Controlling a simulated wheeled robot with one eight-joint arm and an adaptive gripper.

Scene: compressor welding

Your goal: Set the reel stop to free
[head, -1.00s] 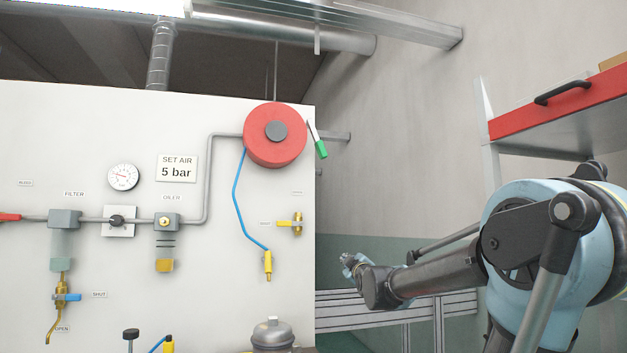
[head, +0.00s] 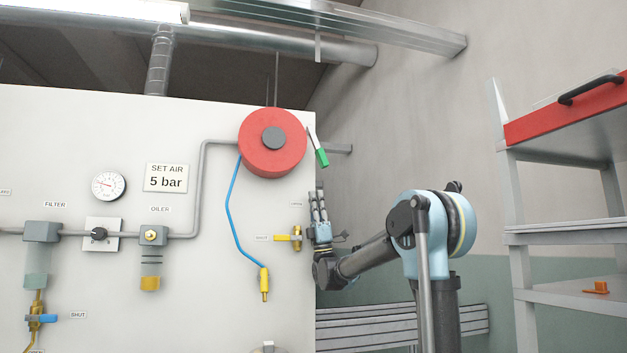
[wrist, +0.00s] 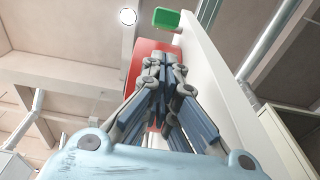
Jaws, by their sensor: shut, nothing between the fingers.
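The reel stop is a thin lever with a white shaft and a green end (head: 322,157), beside the right side of the red hose reel (head: 290,155) at the panel's upper right edge. It slants down to the right. In the wrist view, its green end (wrist: 167,18) shows ahead of my fingertips, with the red reel (wrist: 133,70) partly hidden behind them. My gripper (head: 316,193) points up beside the panel edge, below the green end and apart from it. Its fingers (wrist: 164,60) are closed together and empty.
The white panel (head: 200,100) stands left of my gripper. A yellow valve (head: 297,238) is close to its left, and a blue hose (head: 231,205) hangs from the reel. A shelf rack (head: 520,230) stands at the right.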

